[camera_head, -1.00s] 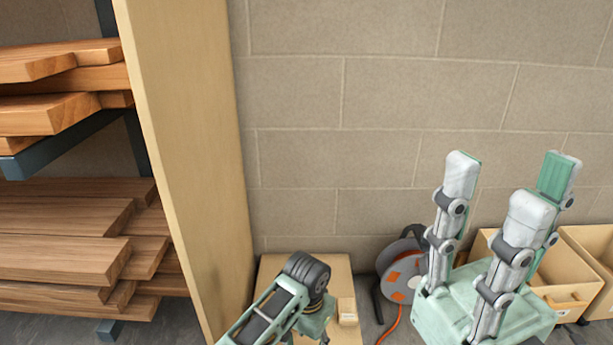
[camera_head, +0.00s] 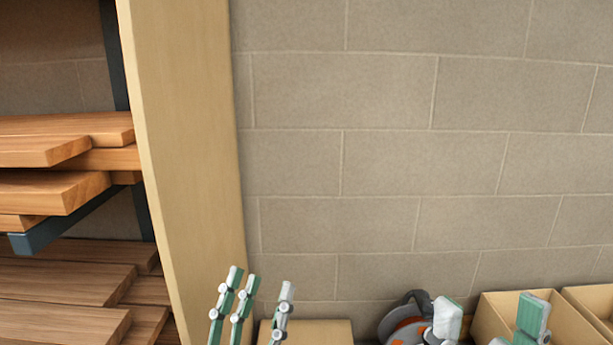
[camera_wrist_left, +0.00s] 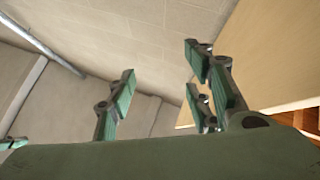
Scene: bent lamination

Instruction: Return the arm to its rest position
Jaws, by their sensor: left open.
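My left gripper (camera_head: 262,282) points up at the bottom of the head view, in front of the wall and beside the pale wooden panel. Its jointed grey and green fingers are apart with nothing between them. In the left wrist view the same gripper (camera_wrist_left: 160,75) shows spread, empty fingers against the wall and panel. My right gripper (camera_head: 490,310) shows at the bottom right of the head view, only its upper fingers in frame. Those fingers stand well apart and no object shows between them. Most of both arms is below the frame.
A tall wooden panel (camera_head: 190,150) stands at the left, beside a rack of stacked boards (camera_head: 60,200). The space before the upper wall is clear.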

